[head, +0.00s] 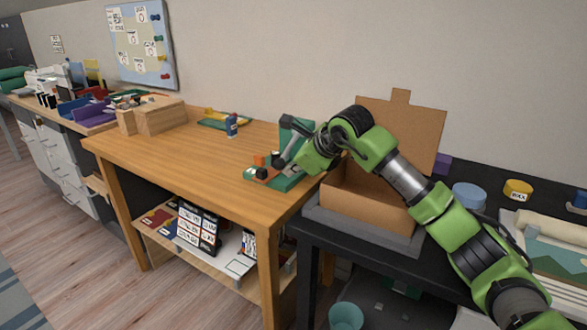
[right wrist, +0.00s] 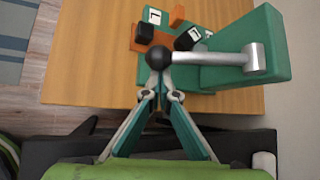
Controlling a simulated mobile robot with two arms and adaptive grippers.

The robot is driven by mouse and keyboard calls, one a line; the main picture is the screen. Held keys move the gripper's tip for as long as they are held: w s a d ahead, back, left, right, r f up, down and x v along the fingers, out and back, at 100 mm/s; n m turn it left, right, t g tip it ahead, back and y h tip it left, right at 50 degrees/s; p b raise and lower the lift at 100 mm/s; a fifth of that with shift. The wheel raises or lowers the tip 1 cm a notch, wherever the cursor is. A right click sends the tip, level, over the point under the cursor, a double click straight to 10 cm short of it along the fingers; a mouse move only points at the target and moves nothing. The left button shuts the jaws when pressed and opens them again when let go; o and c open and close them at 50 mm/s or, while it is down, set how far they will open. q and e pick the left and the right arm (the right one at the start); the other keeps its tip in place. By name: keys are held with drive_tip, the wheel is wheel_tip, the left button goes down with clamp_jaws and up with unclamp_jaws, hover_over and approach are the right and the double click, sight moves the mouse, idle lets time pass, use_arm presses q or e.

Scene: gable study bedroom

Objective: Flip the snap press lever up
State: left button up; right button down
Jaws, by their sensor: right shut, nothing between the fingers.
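The snap press stands on the wooden workbench's near right corner, with a green base (head: 250,173) and a tall green upright (right wrist: 262,45). Its silver lever (right wrist: 222,58) runs from the pivot on the upright to a black ball knob (right wrist: 158,57). In the head view the lever slopes down from the upright toward the front of the base. My right gripper (right wrist: 160,88) is shut and empty, its fingertips beside the knob; I cannot tell whether they touch. In the head view my right arm partly hides the press. My left gripper is not in view.
The wooden workbench (head: 190,160) is clear left of the press. An open cardboard box (head: 365,205) sits right of the press on a dark table, under my right arm.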

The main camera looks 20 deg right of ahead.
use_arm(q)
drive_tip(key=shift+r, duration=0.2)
use_arm(e)
drive_tip(key=shift+r, duration=0.1)
use_arm(q)
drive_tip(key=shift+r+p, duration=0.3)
drive_tip(key=shift+p, duration=0.2)
use_arm(e)
drive_tip(key=shift+s+a+r, duration=0.1)
drive_tip(key=shift+r, duration=0.05)
